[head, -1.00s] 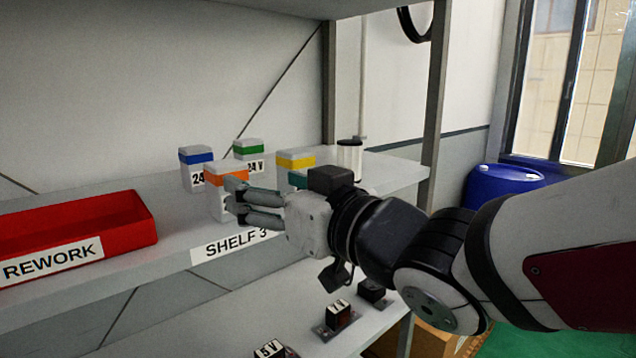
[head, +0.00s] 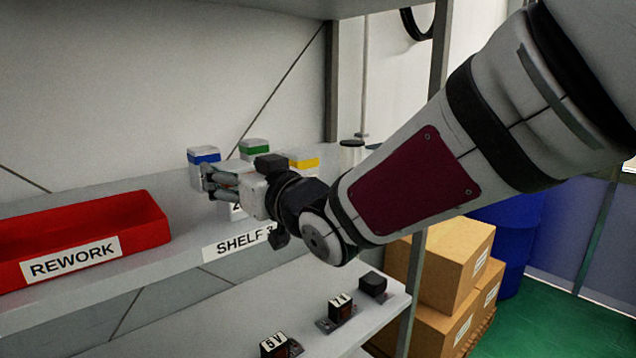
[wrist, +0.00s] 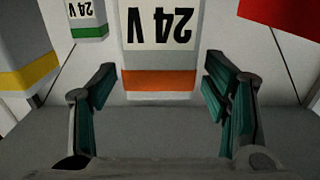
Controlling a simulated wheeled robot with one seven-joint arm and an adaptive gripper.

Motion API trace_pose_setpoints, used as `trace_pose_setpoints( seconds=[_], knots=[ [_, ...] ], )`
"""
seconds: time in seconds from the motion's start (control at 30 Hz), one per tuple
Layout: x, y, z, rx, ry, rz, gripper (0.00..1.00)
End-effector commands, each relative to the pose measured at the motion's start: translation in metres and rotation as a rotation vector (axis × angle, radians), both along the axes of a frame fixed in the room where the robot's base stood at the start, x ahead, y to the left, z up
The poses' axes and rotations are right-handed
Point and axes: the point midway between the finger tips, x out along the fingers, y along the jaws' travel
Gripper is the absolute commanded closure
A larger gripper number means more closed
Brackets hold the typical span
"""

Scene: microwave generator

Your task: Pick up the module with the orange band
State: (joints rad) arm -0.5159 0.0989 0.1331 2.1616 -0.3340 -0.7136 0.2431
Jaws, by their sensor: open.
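The module with the orange band (wrist: 160,80) is white with a 24 V label and appears upside down in the wrist view. It is centred between the two fingers of my gripper (wrist: 160,68), with a gap visible on each side. I cannot tell how far the fingertips reach along it. My gripper is open and empty. In the head view my gripper (head: 208,181) covers most of this module, and only a lower white part with its label (head: 238,212) shows.
Modules with blue (head: 204,156), green (head: 254,147) and yellow (head: 304,162) bands stand close by on the shelf. A red REWORK tray (head: 150,218) is at left. A white spool (head: 351,155) stands at right. Small black parts (head: 340,306) lie on the lower shelf.

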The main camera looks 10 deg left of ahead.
Motion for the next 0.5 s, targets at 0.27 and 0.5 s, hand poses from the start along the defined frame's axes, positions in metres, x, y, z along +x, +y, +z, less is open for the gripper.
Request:
trace_pose_setpoints(
  seconds=[0.27, 0.5],
  knots=[
    [0.0115, 0.0127, 0.0001, 0.000, 0.000, -0.001, 0.31],
    [0.0115, 0.0124, -0.0001, 0.000, 0.000, -0.001, 0.47]
  ],
)
